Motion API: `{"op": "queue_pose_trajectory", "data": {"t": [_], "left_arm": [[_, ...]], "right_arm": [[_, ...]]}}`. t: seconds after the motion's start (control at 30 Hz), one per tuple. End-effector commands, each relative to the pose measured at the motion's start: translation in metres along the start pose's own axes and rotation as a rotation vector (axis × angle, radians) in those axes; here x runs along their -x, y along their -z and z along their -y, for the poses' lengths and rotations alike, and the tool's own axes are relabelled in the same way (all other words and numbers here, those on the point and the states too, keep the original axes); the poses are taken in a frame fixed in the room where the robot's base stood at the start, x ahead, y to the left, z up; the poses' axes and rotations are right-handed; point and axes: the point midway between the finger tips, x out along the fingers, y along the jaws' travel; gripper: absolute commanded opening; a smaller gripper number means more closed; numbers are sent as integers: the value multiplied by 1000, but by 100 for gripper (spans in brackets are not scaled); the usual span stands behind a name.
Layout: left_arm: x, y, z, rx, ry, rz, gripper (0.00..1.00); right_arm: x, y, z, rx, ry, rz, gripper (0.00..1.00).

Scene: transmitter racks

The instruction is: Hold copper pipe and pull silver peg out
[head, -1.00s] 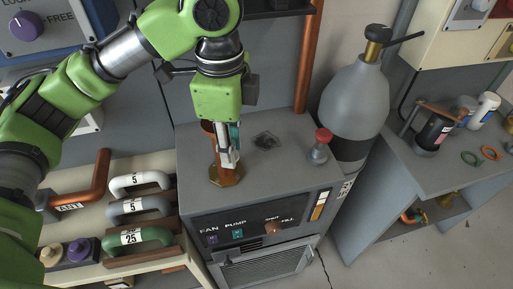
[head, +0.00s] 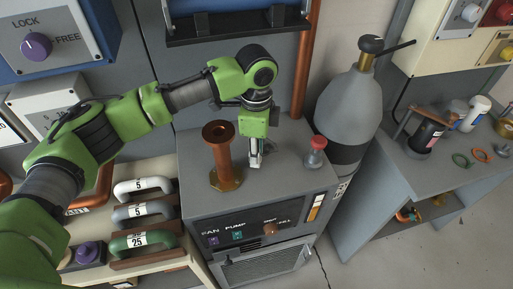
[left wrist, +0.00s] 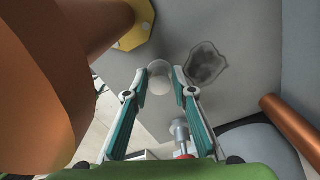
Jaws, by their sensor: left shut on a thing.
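The copper pipe (head: 221,155) stands upright on top of the grey cabinet, with a flange at its top and an octagonal brass base. My left gripper (head: 255,162) is just right of the pipe, pointing down, apart from it. In the left wrist view the pipe (left wrist: 40,85) fills the left side. There my gripper (left wrist: 160,84) has its fingertips on either side of a pale round thing, which looks like the silver peg (left wrist: 160,76). The peg is hard to make out in the head view. My right gripper is in neither view.
A red-capped silver fitting (head: 316,153) stands on the cabinet top to the right. A grey gas cylinder (head: 352,108) stands behind it. A dark stain (left wrist: 205,65) marks the cabinet top. A tall copper pipe runs up the wall (head: 303,70). Labelled handles (head: 140,212) are at left.

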Motion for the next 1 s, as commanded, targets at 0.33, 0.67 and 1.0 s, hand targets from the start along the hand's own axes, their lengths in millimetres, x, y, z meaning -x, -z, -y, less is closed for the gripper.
{"op": "queue_pose_trajectory", "data": {"t": [0.33,0.67,1.0], "left_arm": [[-3,0,0,0,0,0,0],[-4,0,0,0,1,0,41],[21,1,1,-1,5,-3,41]], "right_arm": [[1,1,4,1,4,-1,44],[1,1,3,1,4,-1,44],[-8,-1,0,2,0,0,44]]}}
